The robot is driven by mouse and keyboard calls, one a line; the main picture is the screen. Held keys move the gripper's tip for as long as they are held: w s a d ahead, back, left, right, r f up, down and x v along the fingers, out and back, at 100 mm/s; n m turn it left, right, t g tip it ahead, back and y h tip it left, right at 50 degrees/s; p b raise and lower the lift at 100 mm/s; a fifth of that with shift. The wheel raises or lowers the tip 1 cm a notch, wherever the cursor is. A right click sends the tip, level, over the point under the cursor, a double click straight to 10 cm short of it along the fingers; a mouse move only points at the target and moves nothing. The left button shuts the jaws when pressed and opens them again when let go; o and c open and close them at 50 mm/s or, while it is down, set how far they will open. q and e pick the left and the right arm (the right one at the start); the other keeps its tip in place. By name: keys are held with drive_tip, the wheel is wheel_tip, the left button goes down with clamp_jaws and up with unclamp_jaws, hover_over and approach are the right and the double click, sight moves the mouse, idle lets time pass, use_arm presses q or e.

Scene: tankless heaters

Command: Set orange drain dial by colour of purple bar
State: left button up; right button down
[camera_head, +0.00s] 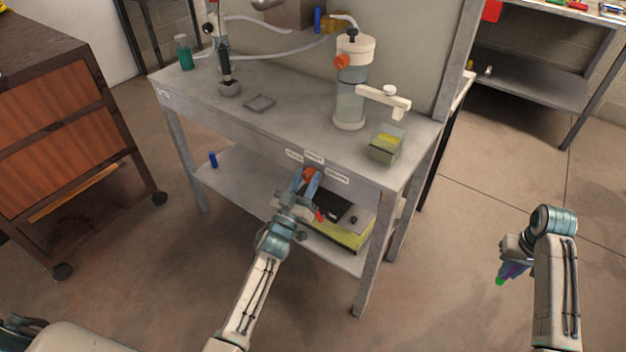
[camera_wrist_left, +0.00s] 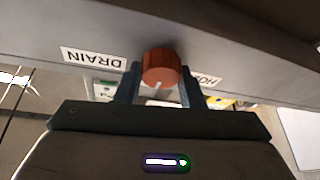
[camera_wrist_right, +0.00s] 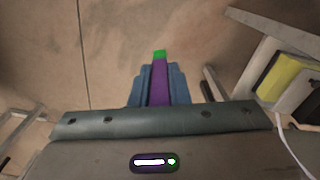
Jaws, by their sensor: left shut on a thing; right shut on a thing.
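The orange dial (camera_head: 308,173) is on the front edge of the grey workbench, beneath small white labels (camera_head: 335,173). My left gripper (camera_head: 307,184) is shut on it, one finger on each side. In the left wrist view the dial (camera_wrist_left: 160,66) has a pale mark on its near face. An upside-down label reading DRAIN (camera_wrist_left: 94,58) is left of it; a label starting HO (camera_wrist_left: 207,80) is partly hidden to the right. My right gripper (camera_wrist_right: 157,85) is shut on the purple bar (camera_wrist_right: 159,84), whose exposed end is green (camera_wrist_right: 159,55). The bar is held over open floor, right of the bench.
The workbench (camera_head: 285,118) carries a clear cylinder apparatus (camera_head: 350,95), a yellow-green container (camera_head: 386,144) and a green bottle (camera_head: 184,52). A yellow and black box (camera_head: 345,233) is on its lower shelf. A brown cabinet (camera_head: 60,130) stands left. Floor around my right gripper is clear.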

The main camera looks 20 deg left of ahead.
use_arm(q)
drive_tip(key=shift+m, duration=0.3)
use_arm(e)
drive_tip(key=shift+r, duration=0.1)
use_arm(q)
drive_tip(key=m+h, duration=0.2)
drive_tip(key=m, duration=0.2)
drive_tip(key=m+g+h+p, duration=0.1)
drive_tip(key=m+h, duration=0.1)
drive_tip(key=m, duration=0.2)
drive_tip(key=shift+a+h, duration=0.1)
drive_tip(key=shift+h, duration=0.2)
use_arm(e)
drive_tip(key=shift+r, duration=0.65)
use_arm(q)
drive_tip(key=m+g+h, duration=0.1)
drive_tip(key=m, duration=0.3)
drive_tip(key=m+g+h+p, duration=0.1)
drive_tip(key=m+g+h, duration=0.1)
drive_tip(key=m, duration=0.2)
drive_tip(key=shift+f+p, duration=0.1)
drive_tip(key=shift+p, duration=0.2)
use_arm(e)
drive_tip(key=shift+r, duration=0.6)
use_arm(q)
drive_tip(key=shift+m, duration=0.4)
drive_tip(key=o, duration=1)
